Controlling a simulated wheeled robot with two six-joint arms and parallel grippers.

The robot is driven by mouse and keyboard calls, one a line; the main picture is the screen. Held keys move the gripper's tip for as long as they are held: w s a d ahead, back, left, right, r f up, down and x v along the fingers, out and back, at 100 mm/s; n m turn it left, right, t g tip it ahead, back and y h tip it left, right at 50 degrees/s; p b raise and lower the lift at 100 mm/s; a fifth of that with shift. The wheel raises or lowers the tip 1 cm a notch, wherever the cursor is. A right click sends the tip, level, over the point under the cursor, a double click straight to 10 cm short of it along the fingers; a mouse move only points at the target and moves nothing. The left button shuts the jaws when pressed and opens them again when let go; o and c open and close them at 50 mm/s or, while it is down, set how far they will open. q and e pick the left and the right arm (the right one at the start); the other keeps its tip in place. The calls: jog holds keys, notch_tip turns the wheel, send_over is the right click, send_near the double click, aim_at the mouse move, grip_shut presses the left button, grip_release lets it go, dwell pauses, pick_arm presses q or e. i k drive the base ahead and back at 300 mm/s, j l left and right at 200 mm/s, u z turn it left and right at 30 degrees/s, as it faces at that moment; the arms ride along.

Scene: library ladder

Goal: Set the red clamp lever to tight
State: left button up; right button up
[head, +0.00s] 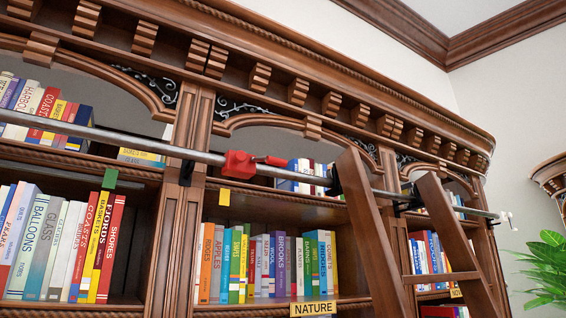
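The red clamp (239,164) sits on the metal rail (110,137) that runs across the front of the bookcase, near a wooden pillar. Its red lever (272,161) points to the right from the clamp body, lying roughly along the rail. I see no markings for tight or loose on it. Neither of my grippers is in the head view, and nothing touches the clamp or lever.
A wooden ladder (366,235) hangs on the rail to the right of the clamp. Books fill the shelves. A plant (545,270) stands at the right edge.

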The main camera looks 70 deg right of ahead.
aim_at(274, 161)
jog(key=z, duration=2.15)
